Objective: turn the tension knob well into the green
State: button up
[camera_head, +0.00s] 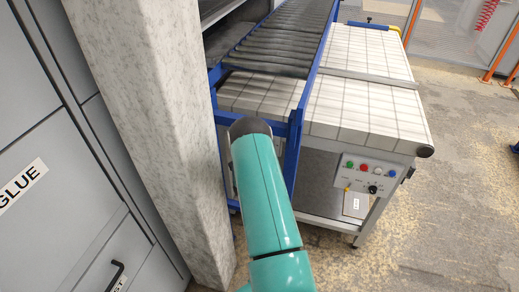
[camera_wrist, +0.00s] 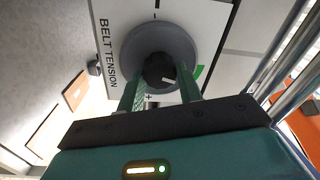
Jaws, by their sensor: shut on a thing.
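The tension knob (camera_wrist: 157,72) shows in the wrist view as a dark hub on a round grey disc, on a white plate lettered BELT TENSION (camera_wrist: 107,52). A white mark on the hub points right and slightly down. A green patch (camera_wrist: 198,72) shows at the right edge of the disc; I cannot tell exactly where the mark falls against it. My gripper (camera_wrist: 160,88) has its two green fingers on either side of the knob, shut on it. In the head view my teal arm reaches forward, and its gripper end and the knob are hidden.
A conveyor with a white belt (camera_head: 365,104) and blue-framed rollers (camera_head: 280,38) stands ahead. Its button panel (camera_head: 348,174) is right of my arm. A pale pillar (camera_head: 150,130) and grey cabinets (camera_head: 50,180) are close on the left. Floor is clear at right.

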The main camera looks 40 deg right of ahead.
jog(key=shift+m, duration=0.5)
jog(key=o, duration=1)
jog(key=v, duration=0.7)
jog(key=shift+s+a, duration=0.1)
jog(key=shift+a, duration=0.1)
